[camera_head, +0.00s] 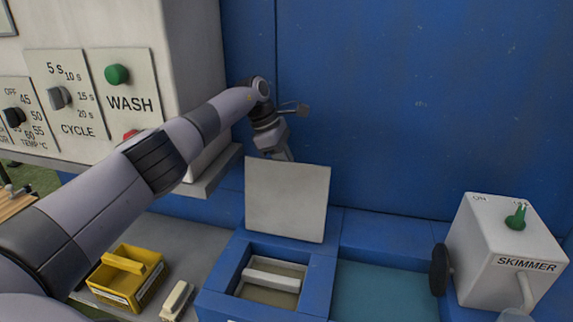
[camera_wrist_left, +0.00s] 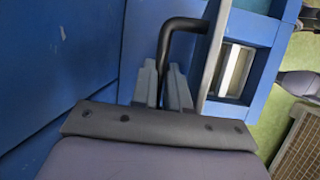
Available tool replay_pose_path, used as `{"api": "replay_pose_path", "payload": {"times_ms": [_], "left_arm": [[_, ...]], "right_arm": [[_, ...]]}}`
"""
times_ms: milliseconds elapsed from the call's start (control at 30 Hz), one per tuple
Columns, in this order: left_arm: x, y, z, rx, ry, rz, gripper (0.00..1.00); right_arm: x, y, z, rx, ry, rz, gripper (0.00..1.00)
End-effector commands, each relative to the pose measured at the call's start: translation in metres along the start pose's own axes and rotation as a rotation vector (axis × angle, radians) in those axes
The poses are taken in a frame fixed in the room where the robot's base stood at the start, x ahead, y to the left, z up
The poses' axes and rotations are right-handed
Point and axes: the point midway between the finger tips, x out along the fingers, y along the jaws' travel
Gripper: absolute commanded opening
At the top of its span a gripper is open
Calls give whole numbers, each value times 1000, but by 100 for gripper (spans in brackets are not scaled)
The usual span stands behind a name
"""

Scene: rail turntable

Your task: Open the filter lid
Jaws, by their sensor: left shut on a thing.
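The filter lid (camera_head: 287,201) is a flat light-grey panel standing raised at the back of the blue filter box (camera_head: 222,283). The lid also shows edge-on in the left wrist view (camera_wrist_left: 212,62). My left gripper (camera_head: 281,156) is behind the lid's top edge, its fingertips partly hidden by the panel. In the left wrist view, my left gripper (camera_wrist_left: 164,88) is shut on the black bent lid handle (camera_wrist_left: 183,24). Below the lid the box is open, with a filter insert and its pale crossbar (camera_head: 272,281) visible inside. My right gripper is not seen.
A control panel with a WASH button (camera_head: 117,75) is at the left, close to my left arm. A yellow bin (camera_head: 112,293) and a small pale block (camera_head: 177,300) lie left of the box. The SKIMMER unit (camera_head: 505,255) stands right. A blue wall rises behind.

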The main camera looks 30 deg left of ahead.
Motion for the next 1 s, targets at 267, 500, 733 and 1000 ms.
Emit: {"api": "replay_pose_path", "payload": {"times_ms": [267, 500, 733, 1000], "left_arm": [[7, -2, -5, -8, 10, -14, 0], [7, -1, -5, -8, 10, -14, 0], [6, -1, -4, -6, 7, -11, 40], [0, 1, -3, -3, 3, -4, 40]], "right_arm": [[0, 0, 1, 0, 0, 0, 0], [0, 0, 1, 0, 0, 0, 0], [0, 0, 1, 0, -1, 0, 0], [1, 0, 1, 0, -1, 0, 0]]}}
